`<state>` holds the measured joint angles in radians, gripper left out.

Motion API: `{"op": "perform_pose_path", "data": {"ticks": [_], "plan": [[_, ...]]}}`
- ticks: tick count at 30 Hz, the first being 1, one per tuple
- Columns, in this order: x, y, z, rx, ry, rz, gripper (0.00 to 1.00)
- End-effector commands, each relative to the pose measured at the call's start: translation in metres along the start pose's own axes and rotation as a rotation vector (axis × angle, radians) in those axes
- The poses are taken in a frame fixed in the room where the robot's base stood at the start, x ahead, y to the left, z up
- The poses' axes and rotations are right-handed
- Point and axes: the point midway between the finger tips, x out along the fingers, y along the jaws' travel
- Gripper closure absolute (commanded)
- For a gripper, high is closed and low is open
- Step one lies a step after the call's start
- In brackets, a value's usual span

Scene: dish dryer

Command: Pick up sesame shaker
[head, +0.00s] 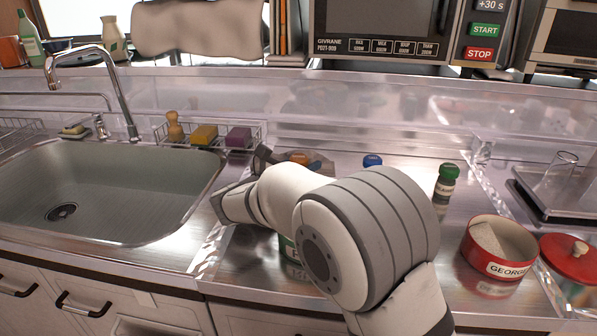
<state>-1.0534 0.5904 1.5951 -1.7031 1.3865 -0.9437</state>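Several small shakers stand on the steel counter, and I cannot tell which one holds sesame. One with a green cap and a dark label (446,184) stands upright right of my arm. A blue cap (372,161) shows behind my arm, its body hidden. An orange top (300,158) shows just beyond my wrist, mostly hidden. My gripper (247,178) is at the left end of my arm, near the sink's right edge and left of the orange top. My arm partly hides it, so its opening and anything between its fingers do not show clearly.
A red tin (498,252) and its red lid (573,257) are at the right. A green labelled container (291,248) is mostly hidden under my arm. The sink (110,190), faucet (122,95) and sponge rack (258,136) are at the left. A clear ledge (330,100) runs behind.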

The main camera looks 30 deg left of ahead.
Motion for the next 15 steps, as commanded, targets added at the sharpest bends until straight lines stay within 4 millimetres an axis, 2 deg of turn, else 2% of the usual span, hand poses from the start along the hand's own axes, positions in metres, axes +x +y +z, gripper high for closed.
{"op": "perform_pose_path", "data": {"ticks": [1, 7, 15], "plan": [[-0.0006, 0.0004, -0.0002, 0.000, 0.000, 0.001, 0.69], [-0.0008, 0.0006, -0.0003, 0.000, 0.000, 0.001, 0.85], [-0.0007, 0.0005, 0.0046, 0.001, 0.000, 0.001, 0.86]]}}
